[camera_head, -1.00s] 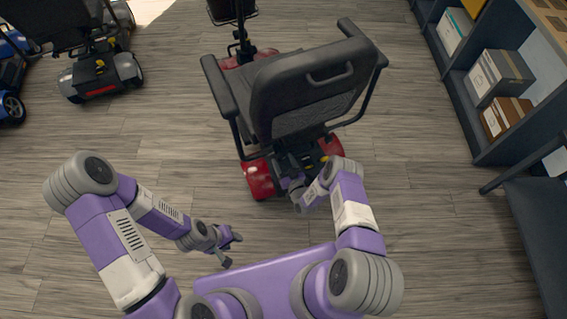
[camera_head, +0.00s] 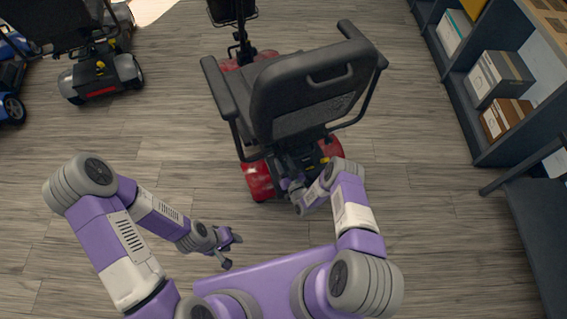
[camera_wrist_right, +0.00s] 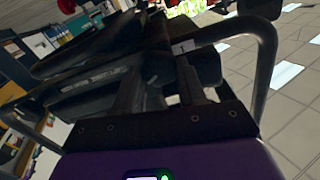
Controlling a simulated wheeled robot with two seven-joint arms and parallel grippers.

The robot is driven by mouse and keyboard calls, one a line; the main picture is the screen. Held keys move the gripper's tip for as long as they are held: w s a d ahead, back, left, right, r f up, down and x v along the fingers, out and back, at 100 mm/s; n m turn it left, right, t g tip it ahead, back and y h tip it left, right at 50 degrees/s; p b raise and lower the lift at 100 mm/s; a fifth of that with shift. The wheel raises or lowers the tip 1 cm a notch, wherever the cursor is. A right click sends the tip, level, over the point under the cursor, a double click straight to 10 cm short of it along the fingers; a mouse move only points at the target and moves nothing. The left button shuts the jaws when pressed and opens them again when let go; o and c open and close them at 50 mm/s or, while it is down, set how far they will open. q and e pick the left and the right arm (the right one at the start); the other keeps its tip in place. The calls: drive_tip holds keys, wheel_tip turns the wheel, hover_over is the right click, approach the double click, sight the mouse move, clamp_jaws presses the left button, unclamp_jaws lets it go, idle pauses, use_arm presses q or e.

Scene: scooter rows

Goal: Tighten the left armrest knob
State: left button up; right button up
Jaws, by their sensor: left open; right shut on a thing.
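The red scooter's black seat (camera_head: 310,88) faces away from me, with its left armrest (camera_head: 219,86) on the left. My right gripper (camera_head: 289,184) is low behind the seat, at the dark parts under its rear edge. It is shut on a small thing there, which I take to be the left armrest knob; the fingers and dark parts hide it. In the right wrist view the gripper's fingers (camera_wrist_right: 160,88) reach up to the dark underside of the seat, and a curved armrest tube passes at the right. My left gripper (camera_head: 232,252) is open and empty, above the floor.
A shelf (camera_head: 461,88) with boxes stands along the right, and a dark bench (camera_head: 540,220) is in front of it. Other scooters (camera_head: 100,75) stand at the upper left. The wooden floor (camera_head: 170,125) between them and the red scooter is clear.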

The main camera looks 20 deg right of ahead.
drive_tip(key=m, duration=0.5)
drive_tip(key=shift+d+f+m, duration=0.1)
drive_tip(key=shift+m, duration=0.3)
drive_tip(key=m, duration=1.1)
drive_tip(key=shift+f+m, duration=0.1)
drive_tip(key=shift+m, duration=0.2)
drive_tip(key=m, duration=0.5)
drive_tip(key=shift+m, duration=0.6)
drive_tip(key=o, duration=1.1)
drive_tip(key=shift+c, duration=0.2)
drive_tip(key=s+d+p, duration=0.1)
drive_tip(key=s+p, duration=0.1)
drive_tip(key=s, duration=0.5)
drive_tip(key=shift+s, duration=0.25)
